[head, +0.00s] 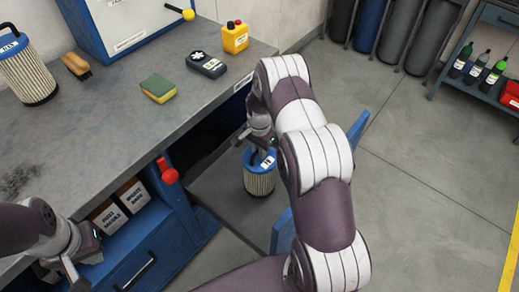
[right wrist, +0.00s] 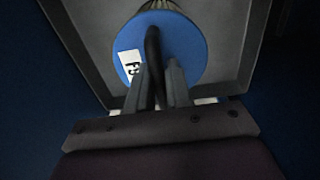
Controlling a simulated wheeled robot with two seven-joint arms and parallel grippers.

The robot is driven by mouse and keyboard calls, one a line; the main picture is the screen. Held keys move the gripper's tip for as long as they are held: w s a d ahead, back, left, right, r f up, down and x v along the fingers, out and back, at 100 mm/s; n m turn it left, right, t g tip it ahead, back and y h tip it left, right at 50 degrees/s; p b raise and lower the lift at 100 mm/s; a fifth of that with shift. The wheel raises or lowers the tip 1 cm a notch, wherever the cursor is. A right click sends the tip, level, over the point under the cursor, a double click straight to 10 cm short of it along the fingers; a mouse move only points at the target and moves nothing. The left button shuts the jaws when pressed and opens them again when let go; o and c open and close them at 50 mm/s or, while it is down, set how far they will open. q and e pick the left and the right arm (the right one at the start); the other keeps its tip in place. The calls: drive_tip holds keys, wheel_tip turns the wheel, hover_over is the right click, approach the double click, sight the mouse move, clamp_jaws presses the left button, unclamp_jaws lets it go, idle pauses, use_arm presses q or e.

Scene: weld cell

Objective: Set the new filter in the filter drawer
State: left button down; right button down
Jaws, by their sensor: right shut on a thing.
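A pleated filter with a blue cap (head: 259,176) is inside the open filter drawer (head: 215,190). It is upright, with a white label on its cap; whether its base rests on the drawer floor I cannot tell. My right gripper (head: 262,143) is shut on the filter's black handle. In the right wrist view, the gripper's fingers (right wrist: 160,85) close around the handle above the blue cap (right wrist: 190,50), with grey drawer walls around. A second blue-capped filter (head: 27,75) stands on the bench at the left. My left gripper (head: 76,274) is at the lower left, away from both filters.
A red knob (head: 168,172) sticks out near the drawer. Boxes (head: 108,216) sit on the shelf below. Floor at right is clear.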

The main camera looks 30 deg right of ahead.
drive_tip(key=shift+f, duration=0.15)
drive_tip(key=c, duration=1)
unclamp_jaws()
drive_tip(key=shift+f, duration=0.1)
drive_tip(key=shift+c, duration=0.2)
wheel_tip(320, 180, up, 13)
drive_tip(key=s+a+r+n, duration=0.3)
drive_tip(key=s+a+n, duration=0.3)
drive_tip(key=s, duration=0.4)
drive_tip(key=s+a+r+n+t, duration=0.1)
drive_tip(key=s+a+r+n, duration=0.3)
drive_tip(key=s, duration=0.6)
drive_tip(key=a+n, duration=0.2)
drive_tip(key=n, duration=0.1)
drive_tip(key=shift+r+n, duration=0.25)
drive_tip(key=shift+n, duration=0.15)
